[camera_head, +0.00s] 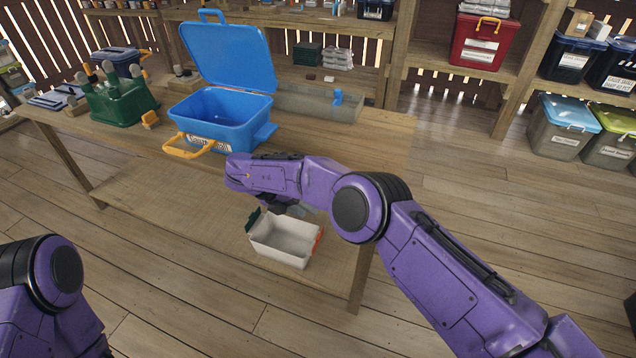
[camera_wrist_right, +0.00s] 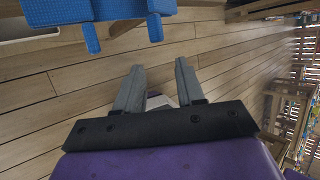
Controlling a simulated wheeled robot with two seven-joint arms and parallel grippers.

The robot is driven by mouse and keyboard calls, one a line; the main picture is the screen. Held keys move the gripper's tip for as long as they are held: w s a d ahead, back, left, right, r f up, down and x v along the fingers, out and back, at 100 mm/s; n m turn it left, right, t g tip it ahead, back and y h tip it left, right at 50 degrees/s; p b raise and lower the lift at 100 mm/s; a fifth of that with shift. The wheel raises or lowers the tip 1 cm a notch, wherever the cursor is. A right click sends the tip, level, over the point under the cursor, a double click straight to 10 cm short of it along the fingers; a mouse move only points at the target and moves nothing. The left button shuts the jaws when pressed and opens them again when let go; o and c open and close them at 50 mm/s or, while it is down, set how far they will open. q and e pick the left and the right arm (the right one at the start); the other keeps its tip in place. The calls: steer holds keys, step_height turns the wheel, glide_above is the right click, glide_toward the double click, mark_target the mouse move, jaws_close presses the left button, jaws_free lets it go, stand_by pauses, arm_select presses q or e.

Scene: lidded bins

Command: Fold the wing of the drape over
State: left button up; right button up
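No drape shows in either view. A blue bin (camera_head: 222,125) stands on the wooden table with its blue lid (camera_head: 228,58) tilted up and open at the back. A yellow handle (camera_head: 188,150) sits at its front. My right arm reaches in front of the table. In the right wrist view my right gripper (camera_wrist_right: 160,85) has its two grey fingers apart with nothing held between them. Blue plastic parts (camera_wrist_right: 110,15) show at the top of that view, apart from the fingertips. My left arm shows at the lower left, but its gripper is out of view.
A white open bin (camera_head: 283,243) sits on the lower shelf below my right arm. A green caddy (camera_head: 122,102) stands on the table's left, and a grey translucent tray (camera_head: 320,103) is right of the blue bin. Shelves with more bins stand behind. The floor at right is clear.

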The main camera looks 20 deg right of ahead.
steer(key=shift+s+a+r, duration=0.1)
steer(key=shift+a+r, duration=0.05)
step_height(320, 180, up, 4)
steer(key=shift+f+p, duration=0.1)
steer(key=shift+p, duration=1)
